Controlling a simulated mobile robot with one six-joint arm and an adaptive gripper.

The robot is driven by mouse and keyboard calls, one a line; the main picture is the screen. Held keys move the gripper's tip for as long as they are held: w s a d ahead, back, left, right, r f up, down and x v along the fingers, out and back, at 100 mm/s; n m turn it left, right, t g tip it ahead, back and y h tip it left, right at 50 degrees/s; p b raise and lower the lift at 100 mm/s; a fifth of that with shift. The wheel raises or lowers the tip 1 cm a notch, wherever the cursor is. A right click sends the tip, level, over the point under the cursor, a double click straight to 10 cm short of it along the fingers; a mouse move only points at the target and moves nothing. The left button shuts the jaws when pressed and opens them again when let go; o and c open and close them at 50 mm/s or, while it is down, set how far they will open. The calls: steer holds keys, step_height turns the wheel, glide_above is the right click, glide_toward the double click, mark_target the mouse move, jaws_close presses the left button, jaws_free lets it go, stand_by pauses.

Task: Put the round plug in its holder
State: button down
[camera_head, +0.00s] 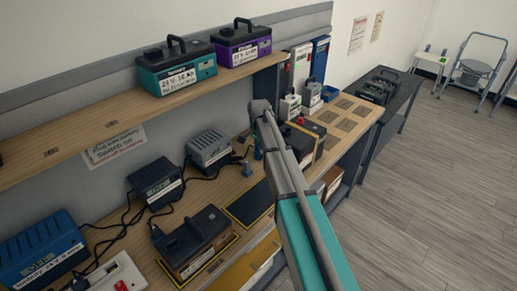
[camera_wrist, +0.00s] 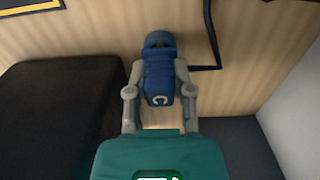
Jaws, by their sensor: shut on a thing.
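In the wrist view, my gripper (camera_wrist: 158,78) is shut on a blue plug (camera_wrist: 157,88) with a pale ring-like mark, one grey finger on each side. A darker blue rounded part (camera_wrist: 158,42) shows beyond the plug, over the wooden bench; I cannot tell whether it belongs to the plug or is a separate thing. In the head view, a small blue shape (camera_head: 257,153) shows beside my arm near the bench, and another small blue-grey upright piece (camera_head: 247,167) stands left of it. I cannot tell for sure which is the holder.
Chargers (camera_head: 209,149) with black cables stand along the back of the bench. A battery (camera_head: 194,240) sits at the front, and another dark battery (camera_head: 303,139) stands right of my arm. A shelf above carries a teal battery (camera_head: 176,68) and a purple battery (camera_head: 241,44).

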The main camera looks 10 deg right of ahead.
steer(key=shift+f+b, duration=0.45)
steer(key=shift+f, duration=0.05)
steer(key=shift+c, duration=2.1)
jaws_free()
steer(key=shift+r, duration=0.15)
